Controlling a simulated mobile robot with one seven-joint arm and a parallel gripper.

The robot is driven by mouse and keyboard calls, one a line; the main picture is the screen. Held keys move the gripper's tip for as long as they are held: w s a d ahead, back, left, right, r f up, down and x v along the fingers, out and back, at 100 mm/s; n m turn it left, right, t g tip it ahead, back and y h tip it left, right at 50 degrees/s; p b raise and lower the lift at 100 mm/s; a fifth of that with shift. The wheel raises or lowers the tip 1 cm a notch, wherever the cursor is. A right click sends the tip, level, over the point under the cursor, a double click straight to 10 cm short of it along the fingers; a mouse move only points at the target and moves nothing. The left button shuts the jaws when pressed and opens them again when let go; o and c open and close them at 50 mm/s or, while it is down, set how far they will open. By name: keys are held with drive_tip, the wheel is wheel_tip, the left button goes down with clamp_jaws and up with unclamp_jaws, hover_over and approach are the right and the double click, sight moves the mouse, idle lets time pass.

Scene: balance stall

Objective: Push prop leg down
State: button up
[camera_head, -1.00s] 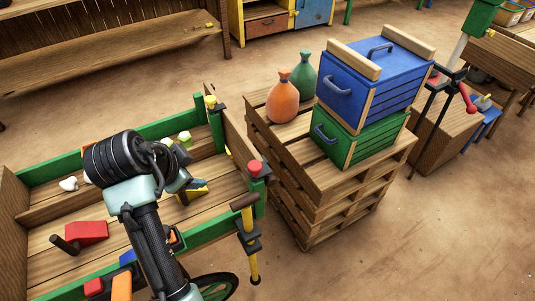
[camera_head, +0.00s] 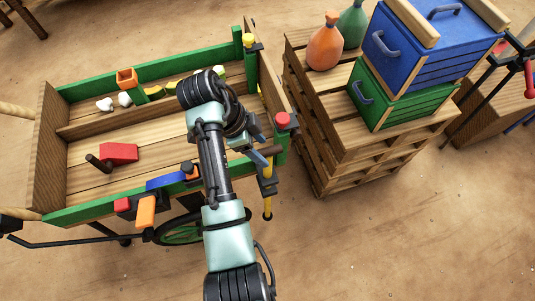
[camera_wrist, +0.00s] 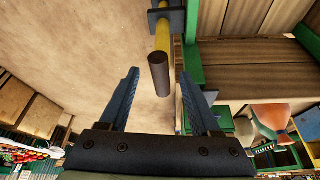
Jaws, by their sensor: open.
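The prop leg (camera_head: 267,203) is a yellow pole with a brown cross handle (camera_head: 269,151) on top. It stands upright through a dark bracket (camera_head: 268,187) at the cart's near right corner. Its foot appears slightly above the floor, but I cannot tell the gap. My gripper (camera_head: 259,145) is open, with blue fingers close to the handle. In the wrist view, the handle's brown end (camera_wrist: 159,76) shows between the two fingertips and the yellow pole (camera_wrist: 163,36) runs beyond it. I cannot tell whether the fingers touch it.
The wooden cart (camera_head: 100,207) with green rails holds a red mallet (camera_head: 119,152) and several small pieces. A red-capped post (camera_head: 283,121) stands just behind the handle. A pallet stack (camera_head: 335,150) with blue and green crates is at right. The floor in front of it is clear.

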drive_tip(key=shift+x, duration=2.25)
clamp_jaws()
drive_tip(key=shift+f+b, duration=0.1)
drive_tip(key=shift+b, duration=0.2)
